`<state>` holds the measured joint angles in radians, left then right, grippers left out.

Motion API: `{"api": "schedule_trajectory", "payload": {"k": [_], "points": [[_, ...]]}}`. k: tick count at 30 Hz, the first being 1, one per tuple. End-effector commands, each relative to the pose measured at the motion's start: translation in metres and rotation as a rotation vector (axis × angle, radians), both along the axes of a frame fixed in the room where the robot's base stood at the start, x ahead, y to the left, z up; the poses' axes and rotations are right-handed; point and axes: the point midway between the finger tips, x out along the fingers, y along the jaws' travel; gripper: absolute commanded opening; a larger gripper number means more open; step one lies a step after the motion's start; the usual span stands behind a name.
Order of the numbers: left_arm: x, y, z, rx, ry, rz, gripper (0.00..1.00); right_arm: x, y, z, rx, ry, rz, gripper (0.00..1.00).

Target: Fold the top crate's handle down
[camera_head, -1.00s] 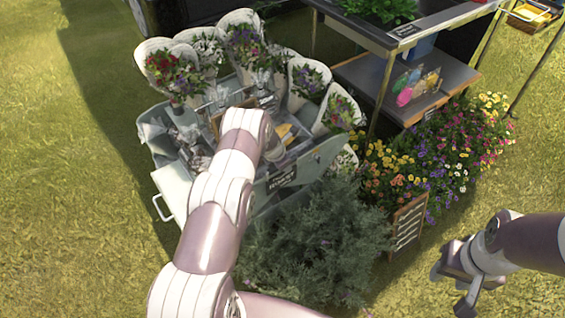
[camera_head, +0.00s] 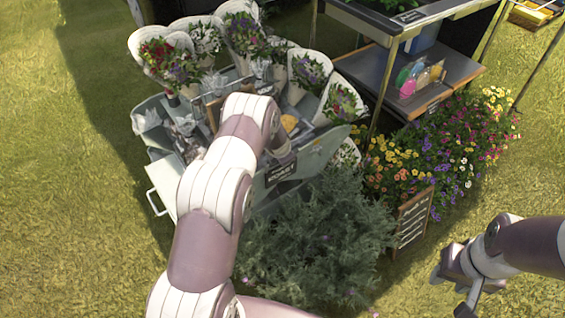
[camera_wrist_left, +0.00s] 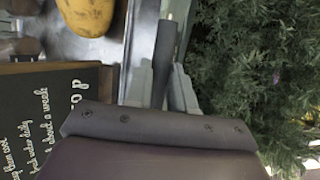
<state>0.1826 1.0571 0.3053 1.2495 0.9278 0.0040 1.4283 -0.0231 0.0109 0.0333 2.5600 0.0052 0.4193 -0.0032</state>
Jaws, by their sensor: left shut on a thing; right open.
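The pale grey-green crate (camera_head: 320,158) stands at the middle left in the head view, with flower bouquets around its top. My left arm reaches over it and hides part of its near side and inside. My left gripper (camera_wrist_left: 165,60) shows in the left wrist view as a dark finger pointing up. It is shut at a grey-green part (camera_wrist_left: 140,50) of the crate; I cannot tell for sure whether this is the handle. In the head view its fingertips are hidden. My right gripper (camera_head: 455,285) is open and empty over the grass at the lower right.
A leafy bush (camera_head: 310,240) stands in front of the crate. A chalkboard sign (camera_wrist_left: 45,115) and a yellow object (camera_wrist_left: 88,15) are close to my left gripper. Colourful flowers (camera_head: 440,160) and a shelf stand (camera_head: 375,80) are on the right. Open grass lies left.

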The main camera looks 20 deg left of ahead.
Motion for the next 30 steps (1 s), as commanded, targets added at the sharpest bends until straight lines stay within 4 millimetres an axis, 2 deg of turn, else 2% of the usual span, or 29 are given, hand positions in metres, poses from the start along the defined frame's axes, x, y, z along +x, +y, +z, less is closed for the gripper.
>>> {"api": "schedule_trajectory", "payload": {"k": [1,6,9,15,30], "points": [[-0.001,-0.003,-0.018,0.029,-0.02,-0.003,0.0,0.0,0.0,-0.033,0.0,0.0,0.0,0.43],[-0.006,-0.012,-0.024,0.158,-0.095,-0.004,0.0,0.0,0.0,-0.089,0.0,0.0,0.0,0.43],[-0.009,-0.016,-0.024,0.241,-0.142,-0.004,0.0,0.0,0.0,-0.115,0.0,0.0,0.0,0.43],[-0.014,-0.024,-0.027,0.403,-0.237,-0.004,0.0,0.0,0.0,-0.156,0.0,0.0,0.0,0.43],[-0.023,-0.039,-0.049,0.808,-0.474,-0.005,0.0,0.0,0.0,-0.236,0.0,0.0,0.0,0.43]]}}
